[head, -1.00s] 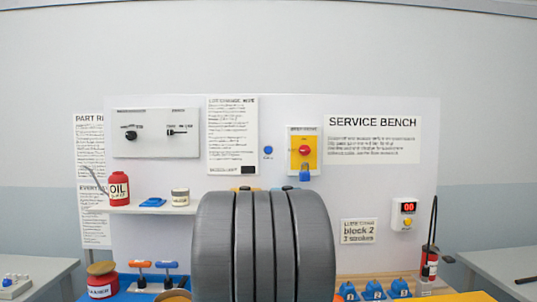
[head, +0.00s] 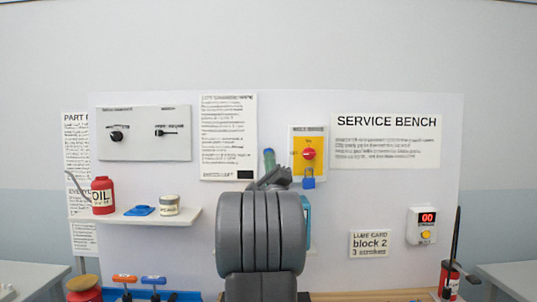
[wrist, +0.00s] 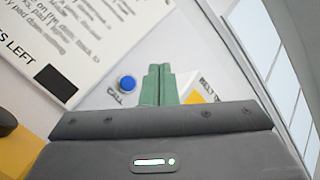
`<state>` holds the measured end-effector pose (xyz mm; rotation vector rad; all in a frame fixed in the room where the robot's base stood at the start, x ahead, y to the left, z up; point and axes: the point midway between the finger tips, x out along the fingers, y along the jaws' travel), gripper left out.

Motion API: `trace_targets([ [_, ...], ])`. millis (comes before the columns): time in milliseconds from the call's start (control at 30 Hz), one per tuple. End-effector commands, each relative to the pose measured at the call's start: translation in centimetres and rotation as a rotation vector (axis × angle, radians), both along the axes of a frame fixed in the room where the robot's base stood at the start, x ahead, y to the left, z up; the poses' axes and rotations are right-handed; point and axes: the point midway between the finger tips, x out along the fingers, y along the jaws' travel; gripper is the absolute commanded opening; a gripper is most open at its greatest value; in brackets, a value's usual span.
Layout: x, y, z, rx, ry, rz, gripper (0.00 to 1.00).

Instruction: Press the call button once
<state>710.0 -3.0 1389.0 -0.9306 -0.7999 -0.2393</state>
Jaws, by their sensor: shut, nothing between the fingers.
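The call button is a round blue button (wrist: 127,83) with the word CALL beneath it on the pale panel, left of my fingertips in the wrist view. In the head view, my fingers cover its place. My gripper (wrist: 159,68) has green fingers held together with nothing between them.
A yellow switch plate (head: 308,150) with a red knob and blue padlock is just right of my fingers. A printed notice (head: 228,135) is on the left. A counter box (head: 422,226) with an orange button is lower right.

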Motion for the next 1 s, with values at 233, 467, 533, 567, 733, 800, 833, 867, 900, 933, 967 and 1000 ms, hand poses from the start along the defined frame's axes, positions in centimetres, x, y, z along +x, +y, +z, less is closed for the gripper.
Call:
trace_targets([
  [233, 1.0, 0.0, 0.3, -0.001, 0.003, -0.001, 0.0],
  [467, 4.0, 0.0, 0.5, -0.001, 0.004, -0.002, 0.0],
  [533, 5.0, 0.0, 0.5, -0.001, 0.004, -0.002, 0.0],
  [567, 5.4, 0.0, 0.5, -0.001, 0.004, -0.002, 0.0],
  [733, 7.3, 0.0, 0.0, -0.001, 0.002, -0.002, 0.0],
  [800, 7.9, 0.0, 0.0, -0.001, 0.001, -0.002, 0.0],
  [833, 8.1, 0.0, 0.0, -0.001, 0.002, -0.002, 0.0],
  [867, 8.3, 0.0, 0.0, -0.001, 0.002, -0.002, 0.0],
  [900, 8.5, 0.0, 0.0, -0.001, 0.002, -0.002, 0.0],
  [933, 8.6, 0.0, 0.0, -0.001, 0.002, -0.002, 0.0],
  [967, 8.7, 0.0, 0.0, -0.001, 0.002, -0.002, 0.0],
  [1000, 8.8, 0.0, 0.0, -0.001, 0.002, -0.002, 0.0],
])
